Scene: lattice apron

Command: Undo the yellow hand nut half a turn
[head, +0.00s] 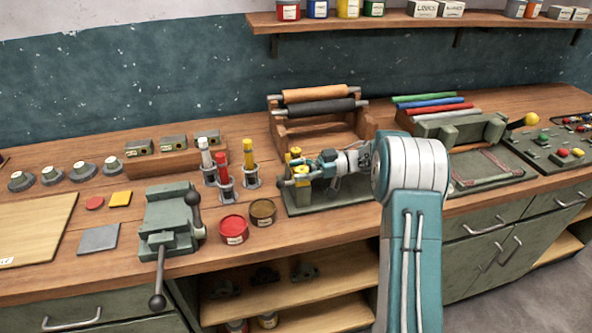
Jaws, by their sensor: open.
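A small yellow part (301,170), which looks like the yellow hand nut, sits on the green fixture (340,200) in the middle of the bench. More yellow parts (295,152) show just behind it, so I cannot be sure which is the hand nut. My gripper (313,170) comes in from the right, small in the head view, with its fingers close to the yellow parts. It is open. I cannot tell whether a finger touches the nut or whether the nut lies between the fingers.
A rack of rollers (318,95) stands behind the fixture. Bottles in stands (248,160) and open paint tins (233,229) are to the left, with a vise (168,220) farther left. A green press (480,170) stands to the right. A shelf (400,20) hangs above.

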